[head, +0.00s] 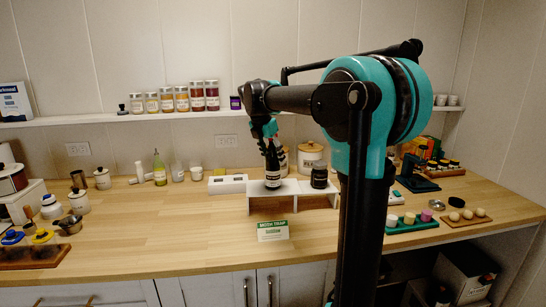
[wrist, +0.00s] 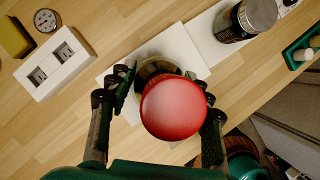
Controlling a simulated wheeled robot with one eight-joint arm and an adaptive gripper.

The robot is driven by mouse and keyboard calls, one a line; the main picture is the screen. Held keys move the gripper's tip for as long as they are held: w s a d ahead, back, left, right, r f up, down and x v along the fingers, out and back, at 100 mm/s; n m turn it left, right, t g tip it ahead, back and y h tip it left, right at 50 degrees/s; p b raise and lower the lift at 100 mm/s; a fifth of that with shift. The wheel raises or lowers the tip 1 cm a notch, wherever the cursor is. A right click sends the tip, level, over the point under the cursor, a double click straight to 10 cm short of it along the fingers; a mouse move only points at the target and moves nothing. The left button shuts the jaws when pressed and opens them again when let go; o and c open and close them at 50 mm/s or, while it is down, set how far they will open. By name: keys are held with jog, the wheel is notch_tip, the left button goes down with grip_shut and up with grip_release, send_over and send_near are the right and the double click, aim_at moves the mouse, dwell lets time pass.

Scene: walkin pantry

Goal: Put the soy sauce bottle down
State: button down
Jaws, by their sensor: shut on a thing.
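The soy sauce bottle (head: 272,168) is dark with a pale label, and its red cap (wrist: 175,108) fills the middle of the wrist view. My gripper (head: 265,130) is shut on its upper part, with a finger on each side, as the wrist view also shows (wrist: 163,85). The bottle is upright over the left part of a low white-topped riser (head: 290,201) on the wooden counter. Its base is at or just above the riser's top; I cannot tell whether they touch. The white top also shows in the wrist view (wrist: 118,98).
A dark jar (head: 319,177) stands on the riser, right of the bottle. A white two-slot box (head: 228,184) is to the left. A moth trap card (head: 272,230) stands in front. Canisters (head: 311,157) are behind.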

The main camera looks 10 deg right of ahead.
jog(key=c, duration=0.7)
grip_release()
jog(key=shift+f, duration=0.1)
jog(key=v, duration=1.2)
jog(key=shift+s, duration=0.1)
